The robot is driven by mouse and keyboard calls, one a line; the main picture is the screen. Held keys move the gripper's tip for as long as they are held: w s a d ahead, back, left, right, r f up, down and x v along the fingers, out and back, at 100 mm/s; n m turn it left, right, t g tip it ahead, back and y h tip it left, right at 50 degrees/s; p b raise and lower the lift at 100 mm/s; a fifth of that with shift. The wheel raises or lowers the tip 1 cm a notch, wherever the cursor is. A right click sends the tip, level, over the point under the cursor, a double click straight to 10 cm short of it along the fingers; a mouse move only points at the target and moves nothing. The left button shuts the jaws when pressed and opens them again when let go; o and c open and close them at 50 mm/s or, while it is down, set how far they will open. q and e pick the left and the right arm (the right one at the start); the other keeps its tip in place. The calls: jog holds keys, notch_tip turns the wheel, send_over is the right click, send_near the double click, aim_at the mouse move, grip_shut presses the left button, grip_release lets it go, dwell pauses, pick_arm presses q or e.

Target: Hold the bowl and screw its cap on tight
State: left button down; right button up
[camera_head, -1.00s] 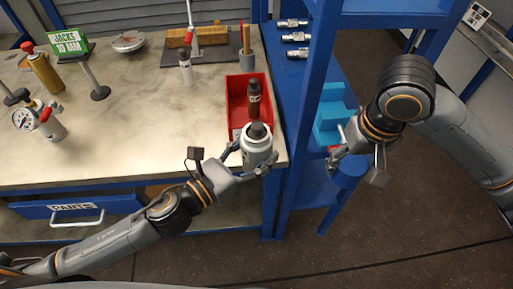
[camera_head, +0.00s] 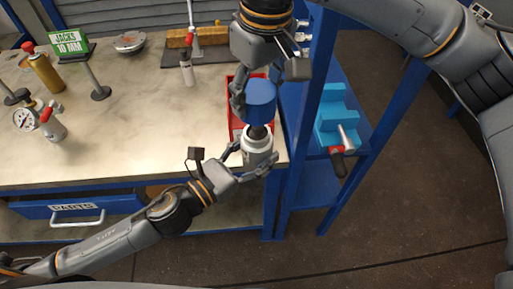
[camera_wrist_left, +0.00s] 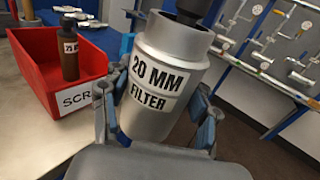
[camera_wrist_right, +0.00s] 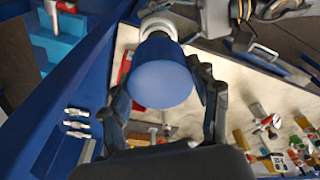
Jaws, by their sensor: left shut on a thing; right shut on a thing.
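The bowl (camera_head: 258,153) is a silver-grey vessel labelled "20 MM FILTER" in the left wrist view (camera_wrist_left: 160,85). It is roughly upright near the bench's front right corner, with a dark piece (camera_head: 257,132) standing out of its mouth. My left gripper (camera_head: 250,161) is shut around its body. The cap (camera_head: 261,92), a blue cylinder, is in my right gripper (camera_head: 257,97), which is shut on its side. The cap is above the bowl, apart from it in the head view. The right wrist view shows the cap (camera_wrist_right: 160,75) covering part of the bowl's pale rim (camera_wrist_right: 157,25).
A red bin (camera_wrist_left: 45,75) holding a dark bottle (camera_wrist_left: 68,50) stands close behind the bowl. A blue shelf post (camera_head: 308,130) rises just to the right. A red-handled tool (camera_head: 337,158) lies by a blue stepped block (camera_head: 335,117). The bench middle is clear.

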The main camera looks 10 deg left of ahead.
aim_at(257, 151)
jog(key=shift+a, duration=0.1)
jog(key=shift+f, duration=0.1)
jog(key=shift+f, duration=1.9)
jog(key=shift+f, duration=0.85)
jog(key=shift+f, duration=0.6)
